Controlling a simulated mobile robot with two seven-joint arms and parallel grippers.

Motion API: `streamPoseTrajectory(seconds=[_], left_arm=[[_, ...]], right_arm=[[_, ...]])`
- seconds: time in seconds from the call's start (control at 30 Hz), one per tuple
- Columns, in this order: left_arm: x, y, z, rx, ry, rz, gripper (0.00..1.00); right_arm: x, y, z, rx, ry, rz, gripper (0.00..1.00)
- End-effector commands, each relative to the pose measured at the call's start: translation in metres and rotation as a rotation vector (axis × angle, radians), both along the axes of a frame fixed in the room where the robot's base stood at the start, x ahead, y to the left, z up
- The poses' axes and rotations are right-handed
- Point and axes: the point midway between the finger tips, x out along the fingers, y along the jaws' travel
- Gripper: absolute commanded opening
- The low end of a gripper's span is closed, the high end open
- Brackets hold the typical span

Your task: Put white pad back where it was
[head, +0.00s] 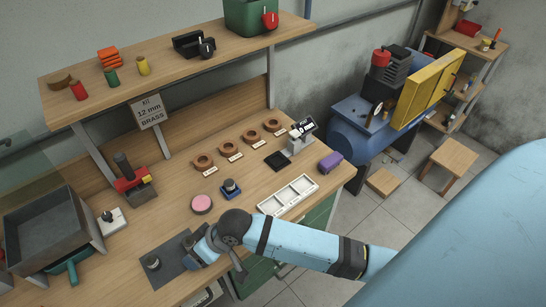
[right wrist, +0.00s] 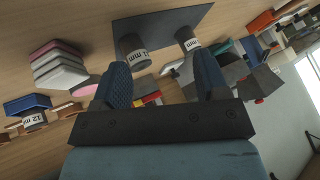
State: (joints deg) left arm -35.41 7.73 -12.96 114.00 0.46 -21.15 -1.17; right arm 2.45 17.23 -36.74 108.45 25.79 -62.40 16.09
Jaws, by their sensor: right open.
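My right gripper (head: 197,252) is low over the dark mat (head: 166,275) at the bench's front. In the right wrist view its two fingers (right wrist: 162,80) are apart with nothing held between them. Two grey cylinders labelled 12 mm (right wrist: 133,52) (right wrist: 188,40) stand on the mat beyond the fingertips. A stack of pale pads (right wrist: 60,70), white with a pinkish one, is left of the fingers in the right wrist view. I cannot tell which is the white pad. My left gripper is out of view.
Brown rings (head: 203,162) line the back. A grey bin (head: 45,235) and red-handled press (head: 132,178) are at left; a shelf (head: 180,67) overhangs the back.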

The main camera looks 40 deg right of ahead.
Motion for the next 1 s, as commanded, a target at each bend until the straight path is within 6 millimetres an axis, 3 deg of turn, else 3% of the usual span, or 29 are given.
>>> streamPoseTrajectory(seconds=[0.3,0.53,0.7,1.0], left_arm=[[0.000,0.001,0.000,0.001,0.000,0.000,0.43],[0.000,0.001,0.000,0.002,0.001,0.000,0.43],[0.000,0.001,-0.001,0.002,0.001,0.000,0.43],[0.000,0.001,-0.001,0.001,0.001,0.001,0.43]], right_arm=[[-0.064,-0.072,-0.045,-0.004,-0.314,-0.224,0.68],[-0.110,-0.123,-0.060,-0.120,-0.454,-0.285,0.68],[-0.122,-0.135,-0.061,-0.156,-0.490,-0.291,0.68],[-0.121,-0.135,-0.061,-0.155,-0.490,-0.290,0.68]])
